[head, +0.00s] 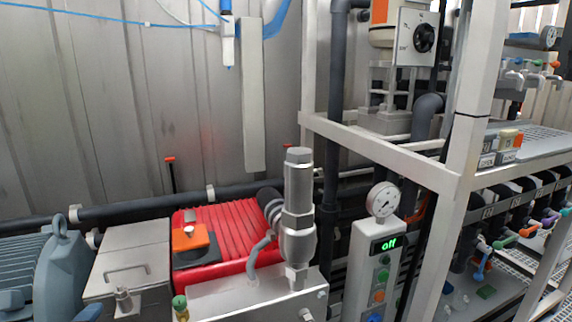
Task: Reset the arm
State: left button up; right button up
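Neither of my grippers nor my arms show in the head view, so I cannot see whether they are open or shut or what they hold. No object of the task stands out by name. A grey control box (374,270) stands right of centre, with a green display (387,244) reading "off" and several coloured buttons below it. A round gauge (383,200) sits on top of the box.
A red ribbed machine (240,225) with a steel valve (297,205) stands at centre. A grey-blue motor (60,265) is at lower left. A white frame (385,155) holds pipes and vessels at right. A metal wall (90,110) closes the back.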

pick_arm(q)
jog(key=s+d+f+n+g+y, duration=0.2)
jog(key=s+d+f+n+g, duration=0.2)
jog(key=s+f+n+g, duration=0.7)
jog(key=s+d+f+n+g+h, duration=0.15)
jog(key=s+d, duration=0.25)
jog(key=s, duration=0.6)
jog(key=s+d+f+n+g+h, duration=0.1)
jog(key=s+d+n+g, duration=0.2)
jog(key=s, duration=0.6)
jog(key=w+d+f+m+t+h+b, duration=0.1)
jog(key=w+f+t+b, duration=0.35)
jog(key=f, duration=0.25)
jog(key=w+d+f+m+t+b, duration=0.1)
jog(key=w+f+m+t+b, duration=0.15)
jog(key=w+f+b, duration=0.45)
pick_arm(e)
notch_tip(320, 180, down, 9)
jog(key=n+g+p, duration=0.1)
pick_arm(q)
notch_tip(320, 180, up, 10)
jog(key=s+n+t+p, duration=0.1)
jog(key=t+p, duration=0.1)
jog(key=p, duration=1.1)
jog(key=shift+s+a+n, duration=0.3)
jog(key=shift+s+a, duration=0.05)
jog(key=shift+a, duration=0.05)
pick_arm(e)
notch_tip(320, 180, up, 11)
jog(key=m+t, duration=0.1)
